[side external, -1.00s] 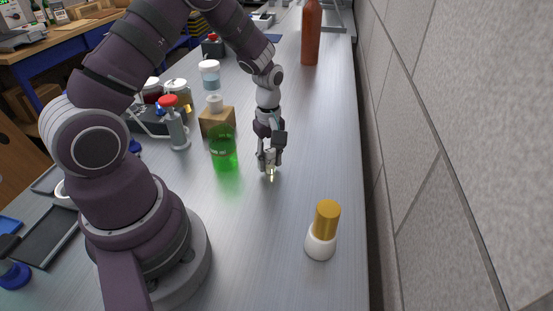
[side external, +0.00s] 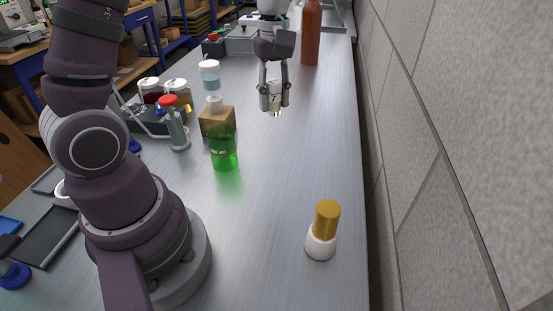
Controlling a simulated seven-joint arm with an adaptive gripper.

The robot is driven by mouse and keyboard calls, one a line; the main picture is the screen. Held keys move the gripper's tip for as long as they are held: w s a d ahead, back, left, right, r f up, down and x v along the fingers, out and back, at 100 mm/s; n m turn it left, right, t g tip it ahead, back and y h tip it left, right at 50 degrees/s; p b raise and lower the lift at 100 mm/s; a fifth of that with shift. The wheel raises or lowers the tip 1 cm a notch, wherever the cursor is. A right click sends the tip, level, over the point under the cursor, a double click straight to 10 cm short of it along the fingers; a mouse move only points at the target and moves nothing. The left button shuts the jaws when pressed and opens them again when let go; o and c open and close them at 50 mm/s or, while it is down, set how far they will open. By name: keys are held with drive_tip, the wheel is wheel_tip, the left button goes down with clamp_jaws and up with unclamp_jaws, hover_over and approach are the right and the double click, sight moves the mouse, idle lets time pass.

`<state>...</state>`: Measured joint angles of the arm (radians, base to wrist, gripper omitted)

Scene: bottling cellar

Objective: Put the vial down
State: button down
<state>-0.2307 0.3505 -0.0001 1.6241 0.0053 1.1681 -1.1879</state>
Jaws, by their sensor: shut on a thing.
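The vial (side external: 274,106) is small and clear with a pale upper part. My gripper (side external: 273,98) is shut on it, with one finger on each side. The vial hangs upright below the fingers, near the middle of the steel bench (side external: 272,205). It looks raised above the bench top, but the exact gap is hard to tell. The fingers hide the sides of the vial.
A green glass (side external: 223,152) and a wooden block (side external: 217,120) stand left of the vial. A red-brown bottle (side external: 311,35) stands behind it at right. An orange-capped white bottle (side external: 321,243) stands at the front right. The bench between is clear.

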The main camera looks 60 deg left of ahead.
drive_tip(key=s+d+m, duration=0.1)
drive_tip(key=d+m, duration=0.3)
drive_tip(key=d, duration=0.6)
drive_tip(key=m, duration=0.9)
hover_over(284, 309)
drive_tip(key=s+d, duration=0.1)
wheel_tip(284, 309, down, 15)
drive_tip(key=shift+w+r, duration=0.1)
drive_tip(key=shift+w, duration=0.05)
drive_tip(key=c, duration=0.9)
unclamp_jaws()
